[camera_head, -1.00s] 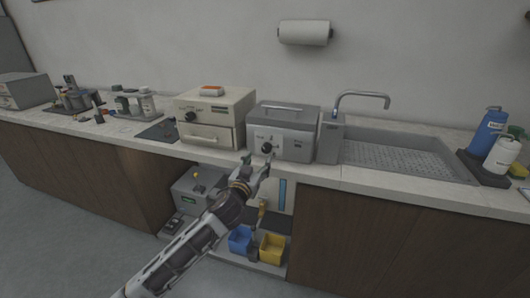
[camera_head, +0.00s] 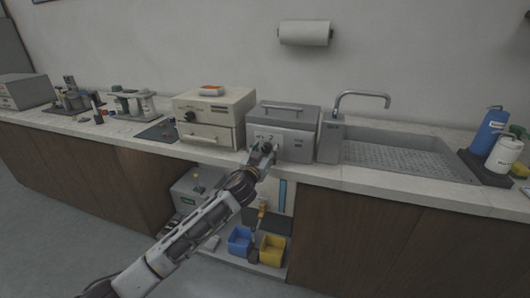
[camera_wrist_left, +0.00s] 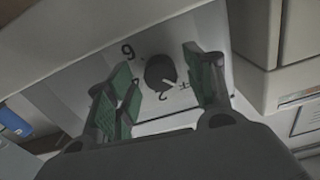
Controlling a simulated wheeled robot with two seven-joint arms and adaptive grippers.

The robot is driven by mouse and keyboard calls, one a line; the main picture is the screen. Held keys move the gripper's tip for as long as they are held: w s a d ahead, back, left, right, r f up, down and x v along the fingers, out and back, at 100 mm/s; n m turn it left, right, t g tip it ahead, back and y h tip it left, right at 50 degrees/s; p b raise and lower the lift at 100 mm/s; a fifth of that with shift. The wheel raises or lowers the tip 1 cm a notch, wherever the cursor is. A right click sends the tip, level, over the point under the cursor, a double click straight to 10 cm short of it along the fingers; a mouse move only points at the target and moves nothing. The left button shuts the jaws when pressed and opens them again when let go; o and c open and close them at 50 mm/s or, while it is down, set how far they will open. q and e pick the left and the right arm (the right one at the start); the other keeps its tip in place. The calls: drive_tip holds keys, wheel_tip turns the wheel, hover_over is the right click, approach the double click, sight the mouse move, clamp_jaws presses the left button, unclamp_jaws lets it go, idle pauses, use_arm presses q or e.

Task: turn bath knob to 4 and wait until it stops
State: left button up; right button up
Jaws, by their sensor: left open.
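The grey bath (camera_head: 285,118) with a handled lid stands on the counter left of the sink. Its dark round bath knob (camera_head: 267,147) is on the light front panel, partly hidden by my gripper. My left gripper (camera_head: 262,150) is at the knob. In the left wrist view the knob (camera_wrist_left: 160,72) lies between the open green-padded fingers (camera_wrist_left: 157,75), with gaps visible on both sides. Its light pointer mark points toward the lower right of that view, near a small printed mark. Printed figures around it look like 6 or 9 and 2. My right gripper is out of view.
A beige oven-like box (camera_head: 215,115) stands left of the bath. A grey tap block (camera_head: 330,140) and sink (camera_head: 400,158) are close on its right. Below the counter are an open bay with a blue bin (camera_head: 240,240) and a yellow bin (camera_head: 272,250).

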use_arm(q)
drive_tip(key=shift+w+d, duration=0.1)
drive_tip(key=shift+w, duration=0.25)
drive_tip(key=c, duration=1)
